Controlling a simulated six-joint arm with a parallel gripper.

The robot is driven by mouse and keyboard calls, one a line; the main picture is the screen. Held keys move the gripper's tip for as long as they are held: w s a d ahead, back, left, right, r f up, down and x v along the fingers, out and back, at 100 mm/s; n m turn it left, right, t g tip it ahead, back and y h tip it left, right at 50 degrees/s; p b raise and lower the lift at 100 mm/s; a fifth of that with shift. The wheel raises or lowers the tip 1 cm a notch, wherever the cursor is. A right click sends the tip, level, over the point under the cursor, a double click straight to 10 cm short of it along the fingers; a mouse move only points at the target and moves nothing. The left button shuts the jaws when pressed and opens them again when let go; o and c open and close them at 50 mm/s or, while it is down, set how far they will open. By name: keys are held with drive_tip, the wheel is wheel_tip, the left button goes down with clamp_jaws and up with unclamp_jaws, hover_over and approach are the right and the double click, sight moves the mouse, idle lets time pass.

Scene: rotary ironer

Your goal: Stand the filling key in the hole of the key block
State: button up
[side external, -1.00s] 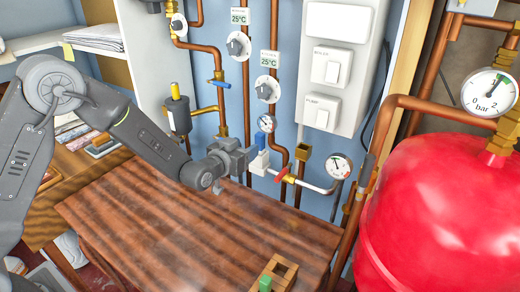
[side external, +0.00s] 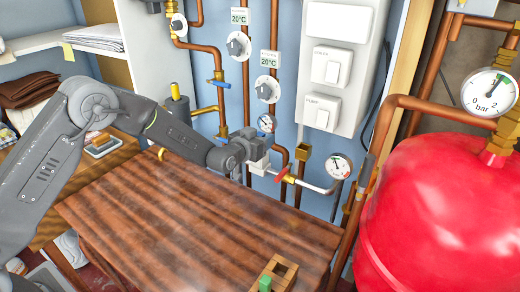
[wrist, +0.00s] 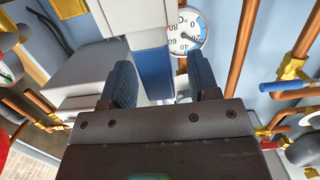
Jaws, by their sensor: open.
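The filling key appears to be the blue-topped, white-bodied piece (side external: 258,165) upright at the pipework behind the table. In the wrist view its blue part (wrist: 156,74) stands between my fingers, with visible gaps on both sides. My gripper (side external: 256,143) is open around the blue part, which it mostly hides in the side view; its fingers also show in the wrist view (wrist: 163,82). The wooden key block (side external: 262,271) sits at the table's front right, with a dark square hole and a green piece (side external: 265,284) at its left.
The wooden table top (side external: 190,215) is largely clear. A red-handled valve (side external: 282,174) and a pressure gauge (side external: 338,166) are just right of the key. Copper pipes run up the wall behind. A large red tank (side external: 430,210) fills the right side.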

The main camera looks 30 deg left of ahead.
drive_tip(key=shift+c, duration=0.3)
drive_tip(key=c, duration=0.9)
drive_tip(key=shift+c, duration=0.2)
drive_tip(key=shift+r, duration=0.15)
